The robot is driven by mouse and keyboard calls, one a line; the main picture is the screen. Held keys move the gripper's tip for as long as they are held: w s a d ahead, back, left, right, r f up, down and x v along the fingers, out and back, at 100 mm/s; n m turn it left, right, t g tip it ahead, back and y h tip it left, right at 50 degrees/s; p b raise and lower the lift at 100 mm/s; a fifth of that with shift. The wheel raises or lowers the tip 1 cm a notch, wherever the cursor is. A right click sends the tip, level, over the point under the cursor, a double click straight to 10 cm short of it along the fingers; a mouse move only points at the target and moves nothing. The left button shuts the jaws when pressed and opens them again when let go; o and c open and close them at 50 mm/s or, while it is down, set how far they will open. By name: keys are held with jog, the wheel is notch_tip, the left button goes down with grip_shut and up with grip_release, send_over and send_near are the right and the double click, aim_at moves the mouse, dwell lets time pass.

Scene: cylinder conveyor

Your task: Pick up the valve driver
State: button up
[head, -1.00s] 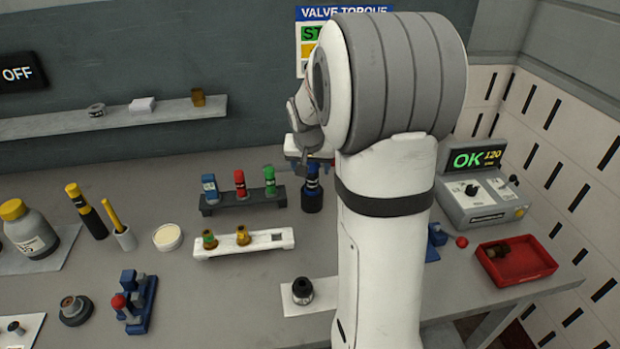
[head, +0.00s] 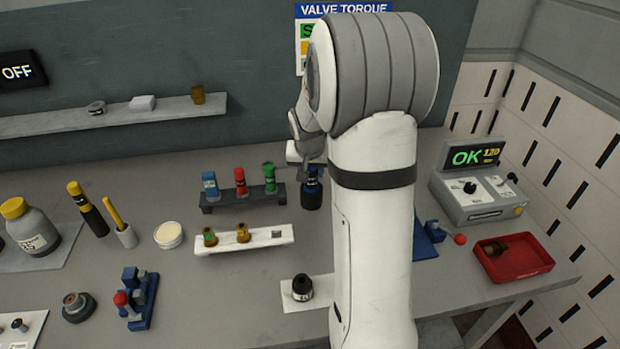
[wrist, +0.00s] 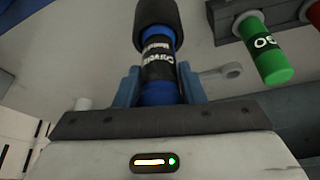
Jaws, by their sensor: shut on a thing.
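The valve driver (head: 312,193) is a blue and black cylinder with a wide black lower end. It stands upright right of the dark rack (head: 243,202) in the head view. My gripper (wrist: 158,82) is shut on its blue upper part, with a finger on each side of it in the wrist view. The driver's lettered band (wrist: 158,62) shows beyond the fingers. In the head view my arm hides part of the gripper. I cannot tell whether the driver's base touches the table.
The dark rack holds blue, red and green (head: 270,177) cylinders close to the driver's left. A white rack (head: 220,249) is in front. A black round part (head: 302,287) stands on a white pad. A red tray (head: 527,265) and a tester reading OK (head: 478,200) are at right.

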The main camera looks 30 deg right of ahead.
grip_shut()
jog(key=shift+w+r, duration=0.1)
